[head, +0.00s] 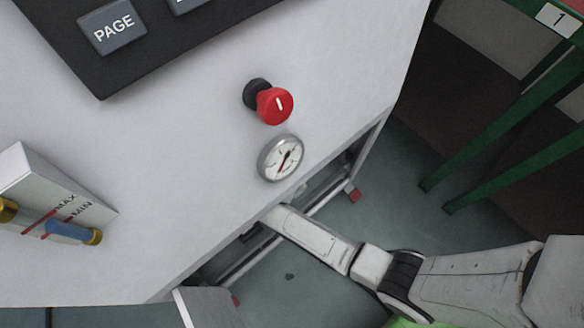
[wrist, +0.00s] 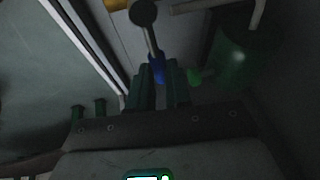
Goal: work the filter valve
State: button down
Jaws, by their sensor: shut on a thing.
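In the wrist view, a thin lever (wrist: 152,42) with a dark round knob (wrist: 143,12) reaches down to a blue part (wrist: 157,70) between my fingers. I take these to be the filter valve. My gripper (wrist: 161,76) is shut on the blue part, its two dark fingers on either side. The valve's body and pipe joints are too dark to make out. In the head view, my arm enters the low opening (head: 245,248) of the white cabinet, and the gripper and valve are hidden inside.
The white cabinet (head: 190,150) carries a gauge (head: 281,158), a red knob (head: 274,105) and a level indicator (head: 72,232). A green metal frame (head: 500,125) stands at the right. In the wrist view, a dark green rounded body (wrist: 228,62) is close right of my fingers.

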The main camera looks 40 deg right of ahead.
jog(key=shift+s+m, duration=0.3)
jog(key=shift+m, duration=0.2)
jog(key=c, duration=1.1)
grip_release()
jog(key=shift+o, duration=0.2)
jog(key=s+a+r+p, duration=0.1)
jog(key=s+a, duration=0.4)
jog(key=a, duration=0.6)
jog(key=shift+a+p, duration=0.25)
jog(key=shift+p, duration=0.55)
